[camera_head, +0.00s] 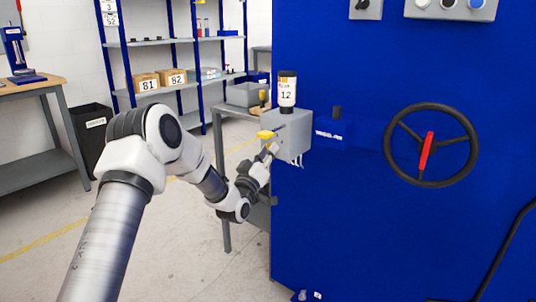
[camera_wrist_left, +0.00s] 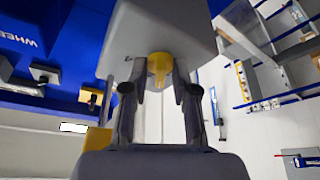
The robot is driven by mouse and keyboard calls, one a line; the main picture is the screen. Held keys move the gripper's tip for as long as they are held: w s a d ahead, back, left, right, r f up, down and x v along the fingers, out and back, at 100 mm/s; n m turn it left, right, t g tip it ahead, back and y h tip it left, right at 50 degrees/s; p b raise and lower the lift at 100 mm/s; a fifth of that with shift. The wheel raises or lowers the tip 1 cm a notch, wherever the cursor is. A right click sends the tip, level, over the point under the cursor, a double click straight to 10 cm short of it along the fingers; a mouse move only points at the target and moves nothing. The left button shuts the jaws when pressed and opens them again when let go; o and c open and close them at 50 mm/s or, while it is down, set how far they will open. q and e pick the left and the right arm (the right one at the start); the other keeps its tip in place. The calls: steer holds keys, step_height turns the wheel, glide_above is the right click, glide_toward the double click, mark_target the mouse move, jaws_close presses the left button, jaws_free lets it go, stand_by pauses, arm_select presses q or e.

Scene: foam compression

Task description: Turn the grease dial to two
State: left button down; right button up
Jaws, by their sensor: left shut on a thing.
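A grey box (camera_head: 290,133), the grease unit, is fixed to the side of the blue machine, with a bottle labelled 12 (camera_head: 287,90) on top. A yellow part (camera_head: 265,134) sticks out on the box's left side. My left gripper (camera_head: 271,150) reaches up to the box beside it. In the left wrist view, the yellow dial (camera_wrist_left: 160,66) sits between the fingertips of my left gripper (camera_wrist_left: 158,80), against the grey box (camera_wrist_left: 160,28). The gripper is shut on the dial. The dial's scale and number marks cannot be read. My right gripper is not in view.
The blue machine (camera_head: 350,230) fills the right, with a black handwheel (camera_head: 472,150) and its red handle (camera_head: 426,152). A grey table (camera_head: 226,112) with a grey bin stands behind my left gripper. Shelves (camera_head: 150,43) and a workbench (camera_head: 35,88) stand farther left. Open floor lies between.

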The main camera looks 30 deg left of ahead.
arm_select(q)
steer(key=shift+m+t+h, duration=0.3)
steer(key=shift+m+h, duration=0.2)
steer(key=shift+m, duration=0.7)
steer(key=c, duration=1.2)
jaws_free()
steer(key=shift+c, duration=0.2)
steer(key=v, duration=1.2)
steer(key=shift+a, duration=0.1)
